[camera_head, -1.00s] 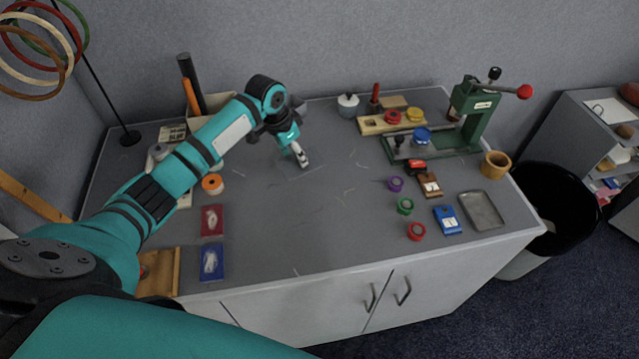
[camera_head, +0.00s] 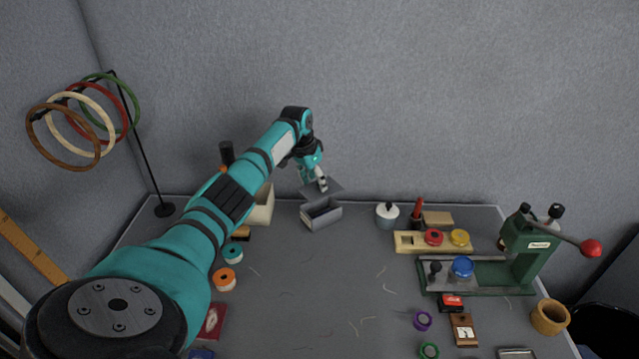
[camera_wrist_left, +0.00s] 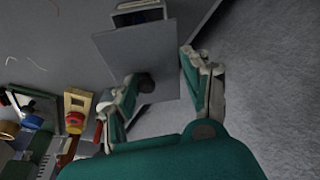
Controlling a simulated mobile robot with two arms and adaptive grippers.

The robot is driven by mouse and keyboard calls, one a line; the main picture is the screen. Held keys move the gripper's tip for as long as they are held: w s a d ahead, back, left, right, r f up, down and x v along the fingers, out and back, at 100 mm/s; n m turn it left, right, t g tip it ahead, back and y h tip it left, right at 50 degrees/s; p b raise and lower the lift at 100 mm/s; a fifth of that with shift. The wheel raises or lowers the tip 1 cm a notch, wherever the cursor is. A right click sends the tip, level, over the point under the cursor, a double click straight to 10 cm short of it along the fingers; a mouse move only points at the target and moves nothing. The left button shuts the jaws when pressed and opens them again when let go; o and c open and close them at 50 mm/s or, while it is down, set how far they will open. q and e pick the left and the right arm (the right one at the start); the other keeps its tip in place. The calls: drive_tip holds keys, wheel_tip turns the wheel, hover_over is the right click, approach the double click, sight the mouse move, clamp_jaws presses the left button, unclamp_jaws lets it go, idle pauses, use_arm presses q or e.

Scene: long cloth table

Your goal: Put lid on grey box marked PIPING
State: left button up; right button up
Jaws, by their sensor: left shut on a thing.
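The open grey box (camera_head: 322,216) stands at the back of the table, left of centre; any marking on it is too small to read. It also shows at the top of the left wrist view (camera_wrist_left: 138,17). The flat grey lid (camera_head: 331,187) is above the box's back edge, apart from its opening as far as I can tell. In the left wrist view the lid (camera_wrist_left: 125,58) hangs by its dark knob (camera_wrist_left: 146,83) near the fingers. My left gripper (camera_head: 322,186) is shut on the lid. My right gripper is out of view.
A beige bin (camera_head: 262,208) stands left of the box, partly behind my left arm. A white-topped pot (camera_head: 387,215) stands to its right. A green press (camera_head: 530,250) is further right, and a ring stand (camera_head: 150,150) is at left. The middle table has only loose threads.

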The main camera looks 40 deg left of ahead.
sight(314, 188)
use_arm(q)
drive_tip(key=b+x, duration=0.3)
drive_tip(key=shift+s+f, duration=0.3)
drive_tip(key=shift+f, duration=0.1)
drive_tip(key=shift+f+b, duration=0.3)
drive_tip(key=shift+f, duration=0.35)
drive_tip(key=shift+f+p, duration=0.3)
drive_tip(key=shift+p, duration=0.5)
idle(2.0)
idle(0.3)
drive_tip(key=o, duration=1.4)
